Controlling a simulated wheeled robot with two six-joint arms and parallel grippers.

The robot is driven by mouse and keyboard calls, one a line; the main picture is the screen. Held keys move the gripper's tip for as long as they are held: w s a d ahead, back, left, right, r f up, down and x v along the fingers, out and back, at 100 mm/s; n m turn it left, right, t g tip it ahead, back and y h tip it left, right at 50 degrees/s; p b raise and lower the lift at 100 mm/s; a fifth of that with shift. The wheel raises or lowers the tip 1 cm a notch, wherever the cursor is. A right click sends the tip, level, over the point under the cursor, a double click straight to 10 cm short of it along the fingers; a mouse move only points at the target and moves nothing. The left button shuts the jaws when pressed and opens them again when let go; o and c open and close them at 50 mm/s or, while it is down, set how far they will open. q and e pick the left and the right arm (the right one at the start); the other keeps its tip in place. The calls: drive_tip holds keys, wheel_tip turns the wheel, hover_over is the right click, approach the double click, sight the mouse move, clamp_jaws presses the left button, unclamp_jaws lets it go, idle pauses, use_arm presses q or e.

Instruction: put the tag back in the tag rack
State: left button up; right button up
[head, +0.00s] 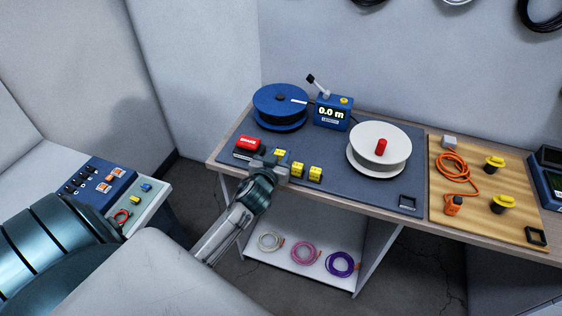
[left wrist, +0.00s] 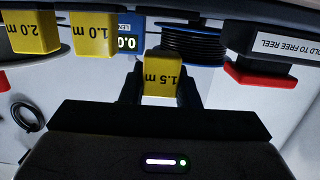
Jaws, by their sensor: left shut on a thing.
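My left gripper (head: 272,165) is at the front left of the bench and is shut on a yellow tag (left wrist: 162,78). The tag reads "1.5 m" and appears upside down between the two fingers in the left wrist view. In the head view part of this tag (head: 281,154) shows just beyond the gripper. Two more yellow tags stand to its right in the head view, a "1.0 m" tag (left wrist: 93,36) and a "2.0 m" tag (left wrist: 34,33). I cannot make out the rack itself clearly, nor whether the held tag touches it. My right gripper is not in view.
A red pedal-like block (head: 248,143) sits just left of the gripper. Behind are a blue reel (head: 281,106), a blue meter reading "0.0 m" (head: 333,113) and a white spool (head: 368,158). A wooden board (head: 477,216) with orange cable lies right. Coiled cables rest on the shelf below.

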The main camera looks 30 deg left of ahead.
use_arm(q)
drive_tip(key=shift+f, duration=1.6)
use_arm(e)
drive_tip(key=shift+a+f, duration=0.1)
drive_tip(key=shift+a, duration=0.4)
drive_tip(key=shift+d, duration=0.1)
use_arm(q)
drive_tip(key=shift+f, duration=0.15)
drive_tip(key=o, duration=0.7)
drive_tip(key=shift+c, duration=0.2)
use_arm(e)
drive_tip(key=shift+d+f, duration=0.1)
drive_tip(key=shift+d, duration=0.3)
